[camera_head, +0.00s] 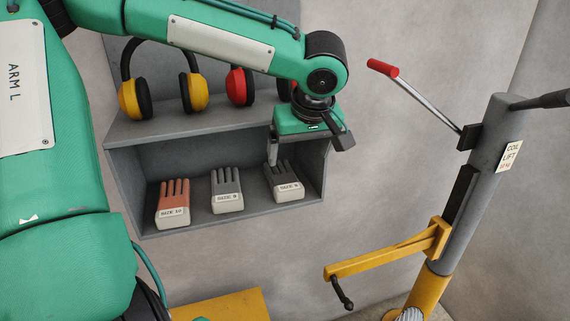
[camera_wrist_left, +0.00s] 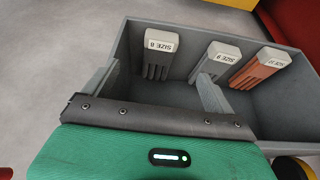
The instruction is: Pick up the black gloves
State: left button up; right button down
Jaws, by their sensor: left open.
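The black gloves (camera_head: 283,173) have dark fingers and a pale cuff and lie at the right end of the open shelf compartment. In the left wrist view the black gloves (camera_wrist_left: 156,58) carry a SIZE 8 label. My left gripper (camera_head: 289,152) is open and empty at the front of the compartment, just above and close to the black gloves. In the left wrist view its two grey fingers (camera_wrist_left: 158,78) stand apart, with the gloves beyond and between them. I see no contact. My right gripper is in neither view.
Grey gloves (camera_head: 226,190) and orange gloves (camera_head: 173,202) lie to the left in the same grey shelf (camera_head: 140,170). Yellow earmuffs (camera_head: 193,92) and red earmuffs (camera_head: 238,86) are above. A coil lift post (camera_head: 478,170) with a yellow arm (camera_head: 375,263) stands to the right.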

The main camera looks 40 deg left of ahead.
pick_arm(q)
send_near(290, 190)
jog(key=p+x, duration=0.1)
jog(key=x, duration=0.3)
jog(key=shift+w+f, duration=0.2)
jog(key=shift+f, duration=0.2)
jog(key=p+x, duration=0.1)
jog(key=x, duration=0.2)
jog(key=shift+a+f, duration=0.15)
jog(key=shift+a, duration=0.1)
jog(key=shift+w+a+f, duration=0.1)
jog(key=shift+f, duration=0.3)
jog(key=shift+c, duration=0.7)
jog(key=c, duration=1)
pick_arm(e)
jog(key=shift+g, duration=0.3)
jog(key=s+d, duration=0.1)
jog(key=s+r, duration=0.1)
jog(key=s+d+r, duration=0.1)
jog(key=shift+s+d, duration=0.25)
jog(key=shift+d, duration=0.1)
